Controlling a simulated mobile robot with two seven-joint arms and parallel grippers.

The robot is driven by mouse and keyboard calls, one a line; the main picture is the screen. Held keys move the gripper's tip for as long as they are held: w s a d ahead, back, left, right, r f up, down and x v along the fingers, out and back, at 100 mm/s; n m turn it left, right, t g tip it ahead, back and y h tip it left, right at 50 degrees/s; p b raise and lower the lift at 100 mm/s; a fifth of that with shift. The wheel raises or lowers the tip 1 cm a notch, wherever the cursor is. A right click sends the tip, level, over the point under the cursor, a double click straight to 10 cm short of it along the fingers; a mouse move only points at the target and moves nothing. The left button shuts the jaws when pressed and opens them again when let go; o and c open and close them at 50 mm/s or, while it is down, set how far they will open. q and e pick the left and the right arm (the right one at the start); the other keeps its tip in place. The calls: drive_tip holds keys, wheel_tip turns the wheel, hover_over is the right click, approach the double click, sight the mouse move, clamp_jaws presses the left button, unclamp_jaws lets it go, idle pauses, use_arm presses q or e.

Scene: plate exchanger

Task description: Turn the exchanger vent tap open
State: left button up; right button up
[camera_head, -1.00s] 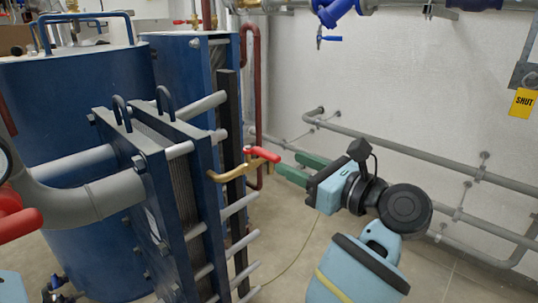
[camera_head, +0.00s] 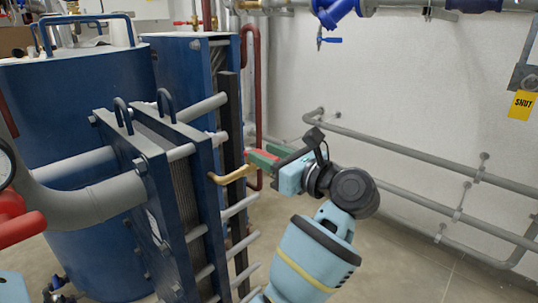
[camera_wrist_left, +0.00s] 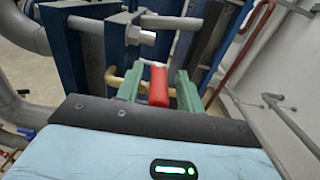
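The vent tap is a brass pipe (camera_head: 230,176) at the right of the plate exchanger (camera_head: 182,190), with a red lever handle (camera_head: 267,153). My left gripper (camera_head: 261,157) has its green fingers at this handle. In the left wrist view the red handle (camera_wrist_left: 158,88) lies between the two green fingers of my left gripper (camera_wrist_left: 158,76), with a narrow gap on each side. The fingers look open around it, and I cannot see contact. The brass pipe (camera_wrist_left: 115,82) shows behind the left finger. My right gripper is not in view.
Dark exchanger plates with grey tie rods (camera_head: 238,207) stand close left of the gripper. A red-brown pipe (camera_head: 257,90) runs upright behind it. Grey pipes (camera_head: 410,153) run along the white wall. A yellow "SHUT" tag (camera_head: 522,104) hangs at the right. The floor at right is clear.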

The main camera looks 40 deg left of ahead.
use_arm(q)
clamp_jaws()
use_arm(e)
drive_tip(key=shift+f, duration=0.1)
